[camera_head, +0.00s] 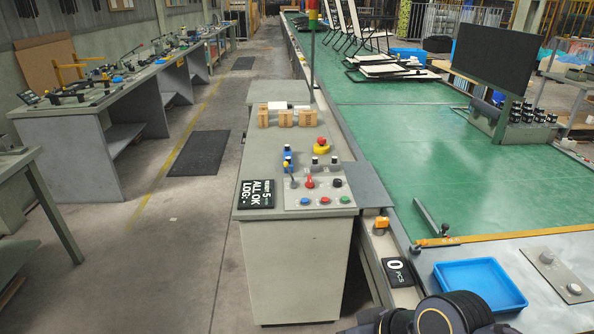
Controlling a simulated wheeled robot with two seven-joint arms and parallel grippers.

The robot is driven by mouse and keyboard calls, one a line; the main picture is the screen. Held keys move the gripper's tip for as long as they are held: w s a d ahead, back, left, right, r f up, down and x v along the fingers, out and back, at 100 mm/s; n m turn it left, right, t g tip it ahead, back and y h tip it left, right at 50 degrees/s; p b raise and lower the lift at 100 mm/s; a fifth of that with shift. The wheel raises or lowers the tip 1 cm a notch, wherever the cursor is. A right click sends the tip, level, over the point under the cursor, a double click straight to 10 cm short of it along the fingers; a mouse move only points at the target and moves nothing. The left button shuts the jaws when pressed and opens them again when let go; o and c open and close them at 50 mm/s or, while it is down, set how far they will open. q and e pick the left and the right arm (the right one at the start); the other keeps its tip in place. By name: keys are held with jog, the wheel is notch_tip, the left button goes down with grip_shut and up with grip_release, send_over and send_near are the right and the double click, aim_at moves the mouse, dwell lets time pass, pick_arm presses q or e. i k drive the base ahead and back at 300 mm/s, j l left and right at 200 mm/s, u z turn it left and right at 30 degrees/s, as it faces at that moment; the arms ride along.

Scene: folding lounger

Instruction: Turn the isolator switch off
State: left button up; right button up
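A beige control cabinet (293,265) stands in the middle, with a switch panel (320,200) on its top. A red switch on a yellow base (321,146) sits toward the panel's back. Neither gripper shows; only dark rounded parts, likely of my arm, appear at the bottom edge.
A green conveyor table (465,175) runs along the right, with a blue tray (480,284) near.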

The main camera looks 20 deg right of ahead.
aim_at(310, 182)
jog(key=i+j+z, duration=0.15)
jog(key=i, duration=0.9)
jog(key=i+l+z, duration=0.1)
jog(key=i+l, duration=0.75)
